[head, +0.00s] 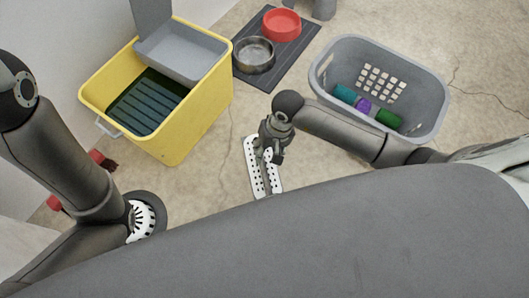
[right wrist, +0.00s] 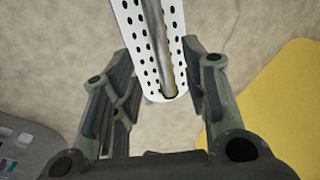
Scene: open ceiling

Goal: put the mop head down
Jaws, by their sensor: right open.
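The mop head is a long white perforated plate (head: 254,172) with a grey channel down its middle, over the concrete floor in the middle of the head view. It also shows in the right wrist view (right wrist: 174,82), its near end between the fingers. My right gripper (head: 269,152) is above it and partly hides it. Its fingers (right wrist: 158,58) are open, with a gap beside the plate on each side. Whether the plate lies flat on the floor is hard to tell. My left arm shows at the left, but its gripper is out of view.
A yellow bucket with a grey wringer tray (head: 190,122) stands to the left. A grey laundry basket (head: 436,92) with rolled cloths is to the right. A dark mat (head: 283,62) holds a red bowl (head: 281,25) and a steel bowl (head: 254,55). Bare floor lies between.

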